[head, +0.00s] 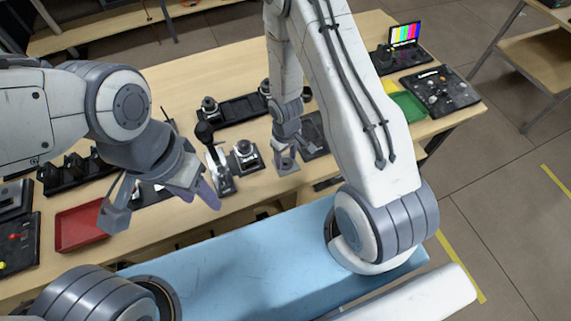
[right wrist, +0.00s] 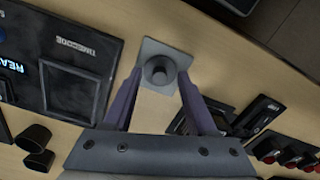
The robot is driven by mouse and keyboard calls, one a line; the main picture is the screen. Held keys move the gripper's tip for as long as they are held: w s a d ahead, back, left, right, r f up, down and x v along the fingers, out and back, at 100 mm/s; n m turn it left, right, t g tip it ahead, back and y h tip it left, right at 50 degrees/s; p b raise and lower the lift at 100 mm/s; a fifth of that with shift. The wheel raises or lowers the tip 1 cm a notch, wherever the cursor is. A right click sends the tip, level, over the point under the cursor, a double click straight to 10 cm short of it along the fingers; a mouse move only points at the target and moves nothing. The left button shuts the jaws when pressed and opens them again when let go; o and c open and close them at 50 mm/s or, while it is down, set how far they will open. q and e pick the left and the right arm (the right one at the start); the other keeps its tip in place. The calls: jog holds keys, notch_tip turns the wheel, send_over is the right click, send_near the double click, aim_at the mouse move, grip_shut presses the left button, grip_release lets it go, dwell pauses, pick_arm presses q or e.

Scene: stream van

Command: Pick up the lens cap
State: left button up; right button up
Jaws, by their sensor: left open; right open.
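A small dark round piece, which looks like the lens cap (right wrist: 158,72), sits on a square grey plate (right wrist: 176,50) on the wooden table in the right wrist view. My right gripper (right wrist: 160,88) is open, its two fingers on either side of the round piece. In the head view my right gripper (head: 287,152) reaches down close to the grey plate (head: 286,168) and hides the cap there. My left gripper (head: 160,203) is open and empty above the table's near edge, by the red tray.
A red tray (head: 82,227) lies at left and a green tray (head: 406,107) at right. Small camera devices (head: 247,157) stand left of my right gripper. A black timecode panel (right wrist: 75,55) and black units with red knobs (right wrist: 280,150) flank it in the right wrist view.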

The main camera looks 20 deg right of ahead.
grip_shut()
jog(key=shift+r, duration=0.15)
